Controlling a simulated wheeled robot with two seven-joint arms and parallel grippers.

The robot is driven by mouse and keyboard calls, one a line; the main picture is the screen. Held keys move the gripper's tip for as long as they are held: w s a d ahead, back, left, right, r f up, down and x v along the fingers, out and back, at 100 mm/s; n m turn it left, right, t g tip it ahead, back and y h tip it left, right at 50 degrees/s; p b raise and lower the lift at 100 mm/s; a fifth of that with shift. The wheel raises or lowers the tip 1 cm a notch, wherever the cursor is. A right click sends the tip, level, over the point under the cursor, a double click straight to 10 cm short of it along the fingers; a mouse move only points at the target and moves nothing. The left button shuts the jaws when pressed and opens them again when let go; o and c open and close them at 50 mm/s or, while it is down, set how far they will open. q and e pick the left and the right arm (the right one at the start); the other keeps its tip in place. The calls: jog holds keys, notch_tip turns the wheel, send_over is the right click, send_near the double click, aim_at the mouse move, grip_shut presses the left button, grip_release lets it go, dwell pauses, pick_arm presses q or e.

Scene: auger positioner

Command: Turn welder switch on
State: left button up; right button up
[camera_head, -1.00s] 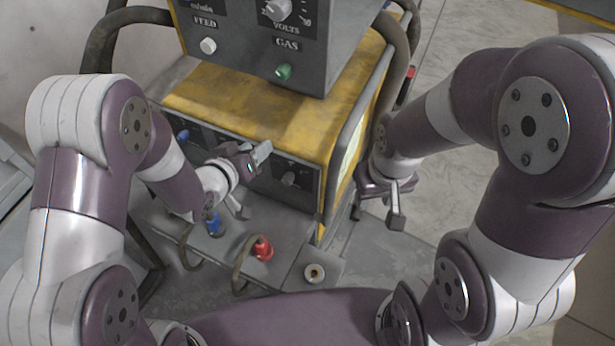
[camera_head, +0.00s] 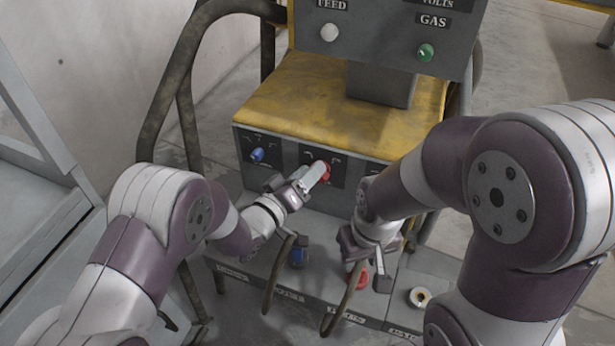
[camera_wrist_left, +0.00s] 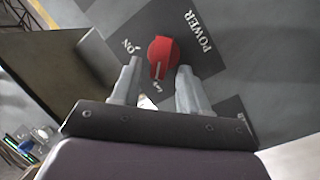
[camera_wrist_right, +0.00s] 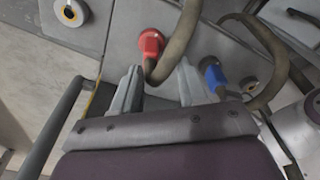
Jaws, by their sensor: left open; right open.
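The welder (camera_head: 335,100) has a yellow top and a dark front panel. Its red power switch (camera_wrist_left: 162,56) is a round knob on a dark plate marked POWER and ON in the left wrist view. In the head view the red switch (camera_head: 322,169) is partly hidden behind my left fingers. My left gripper (camera_wrist_left: 157,80) is open, with its two fingers on either side of the knob's near edge; I cannot tell if they touch it. My right gripper (camera_wrist_right: 157,85) is open and empty, above the lower ledge near a red cable plug (camera_wrist_right: 151,42).
A blue knob (camera_head: 257,155) sits left of the switch. A blue plug (camera_head: 298,252) and thick cables rise from the lower ledge. The upper box (camera_head: 385,35) with white and green knobs overhangs the yellow top. Open floor lies to the right.

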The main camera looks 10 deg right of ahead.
pick_arm(q)
jog(key=shift+d, duration=0.1)
grip_shut()
jog(key=shift+r, duration=0.1)
jog(key=shift+s+d+r+m+t+y+p, duration=0.1)
jog(key=shift+s+d+m+y+p, duration=0.25)
jog(key=shift+m+y+p, duration=1.4)
jog(key=shift+s+d+r+m+t+y+p, duration=0.15)
jog(key=shift+d+m+p, duration=0.35)
jog(key=shift+m, duration=2.6)
jog(key=shift+s+d+r+m+t+y+p, duration=0.1)
jog(key=shift+s+d+m+y+p, duration=0.25)
jog(key=shift+m+y+p, duration=1.4)
jog(key=shift+f+m+h+b, duration=0.1)
jog(key=shift+m+h+b, duration=0.55)
jog(key=shift+m+h, duration=0.25)
